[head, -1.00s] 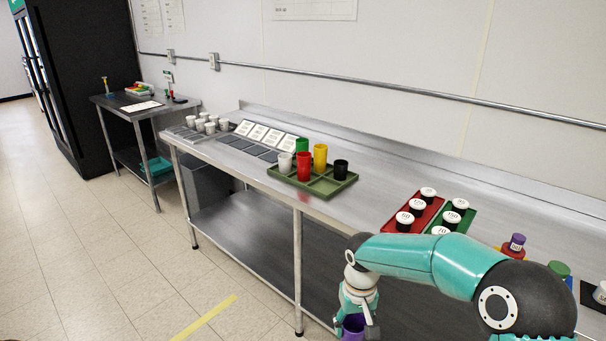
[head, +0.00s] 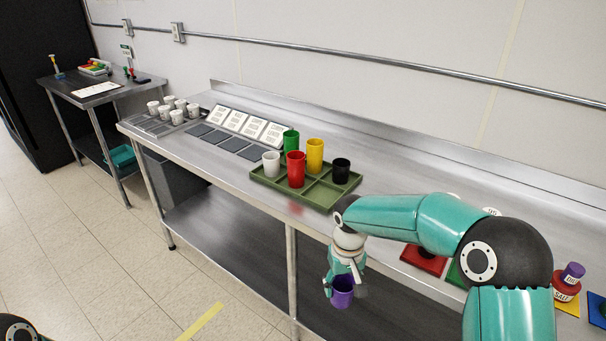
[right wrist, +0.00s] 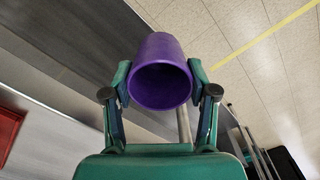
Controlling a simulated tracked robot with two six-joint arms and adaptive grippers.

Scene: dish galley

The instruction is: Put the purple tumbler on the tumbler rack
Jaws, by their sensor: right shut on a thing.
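The purple tumbler (head: 342,293) is held in my right gripper (head: 346,284), in front of the steel counter's front edge and below its top. In the right wrist view the purple tumbler (right wrist: 161,72) sits between the two fingers, its open mouth facing the camera. The tumbler rack (head: 318,196) is an olive-green tray with compartments on the counter, up and to the left of the gripper. It holds a white, a red, a green, a yellow and a black tumbler; some front compartments are empty. My left gripper is not in view.
The steel counter (head: 222,167) has several white cups (head: 177,116) and label cards (head: 236,121) left of the rack. A lower shelf (head: 240,235) runs beneath the counter.

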